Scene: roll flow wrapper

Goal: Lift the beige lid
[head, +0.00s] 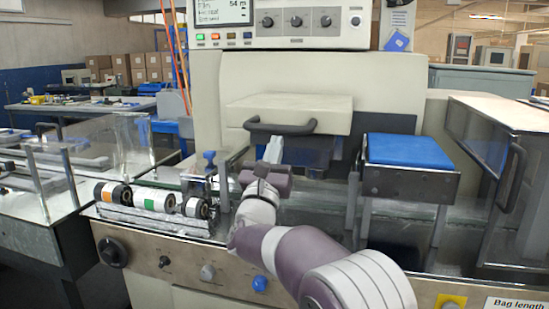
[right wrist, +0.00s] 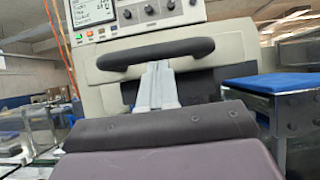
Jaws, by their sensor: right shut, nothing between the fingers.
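The beige lid (head: 300,108) is on the front of the wrapper machine, with a dark curved handle (head: 280,128) across its front edge. In the right wrist view the lid (right wrist: 192,38) and its handle (right wrist: 155,52) fill the upper middle. My right gripper (head: 273,143) is shut and empty, with its pale fingers pointing up at the handle. In the right wrist view the fingertips (right wrist: 157,66) are just below the handle bar in the picture; I cannot tell whether they touch it. The lid looks closed. My left gripper is out of view.
A blue-topped block (head: 408,151) stands on a metal frame right of the lid. A clear cover with a dark handle (head: 512,178) is farther right. Rolls with coloured bands (head: 152,199) lie at left. The control panel (head: 290,22) is above.

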